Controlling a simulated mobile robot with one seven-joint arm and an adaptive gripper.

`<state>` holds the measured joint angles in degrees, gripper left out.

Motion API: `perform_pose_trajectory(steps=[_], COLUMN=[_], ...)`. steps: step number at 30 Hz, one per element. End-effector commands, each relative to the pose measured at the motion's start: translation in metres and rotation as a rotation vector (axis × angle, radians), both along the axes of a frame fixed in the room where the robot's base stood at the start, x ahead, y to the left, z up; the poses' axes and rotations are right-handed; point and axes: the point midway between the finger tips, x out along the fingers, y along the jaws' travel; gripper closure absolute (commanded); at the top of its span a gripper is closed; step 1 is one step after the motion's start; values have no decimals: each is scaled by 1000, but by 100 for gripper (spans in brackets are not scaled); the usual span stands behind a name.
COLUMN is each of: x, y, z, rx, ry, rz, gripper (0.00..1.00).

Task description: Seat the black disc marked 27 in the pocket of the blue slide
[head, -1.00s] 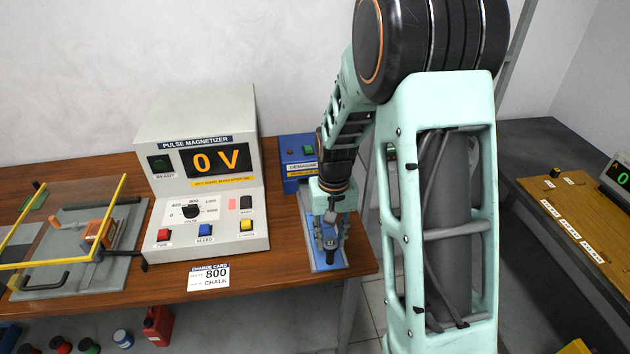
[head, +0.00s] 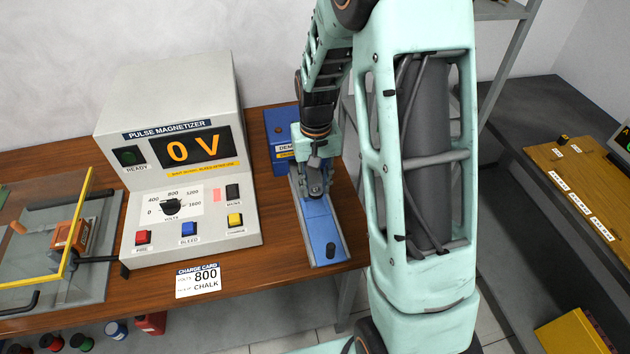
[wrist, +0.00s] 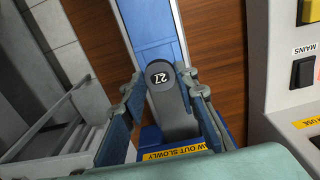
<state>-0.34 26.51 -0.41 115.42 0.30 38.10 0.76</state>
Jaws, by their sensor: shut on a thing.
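The black disc marked 27 (wrist: 160,75) shows in the wrist view between my fingertips, its number facing the camera. My gripper (wrist: 162,92) is shut on it, with one finger on each side. The blue slide (head: 323,232) lies along the right end of the wooden bench. It also shows behind the disc in the wrist view (wrist: 150,27). In the head view my gripper (head: 316,188) is over the slide's rear half and hides the disc. The slide's pocket cannot be made out. Whether the disc touches the slide cannot be told.
The pulse magnetizer (head: 180,165), reading 0 V, stands left of the slide. A blue demagnetizer box (head: 277,128) is behind the slide. A charge card (head: 198,281) lies on the bench front. A clear-lidded fixture (head: 60,235) is at left. The slide's black knob (head: 330,250) is clear.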

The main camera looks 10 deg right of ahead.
Motion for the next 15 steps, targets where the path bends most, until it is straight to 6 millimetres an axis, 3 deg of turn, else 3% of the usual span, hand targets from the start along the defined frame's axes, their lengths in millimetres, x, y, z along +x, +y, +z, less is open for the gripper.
perform_pose_trajectory(steps=[8,15], x=[0,0], y=[0,0], z=[-4,-20], rx=[0,0], ry=[0,0], rz=[-5,-5], gripper=[94,94])
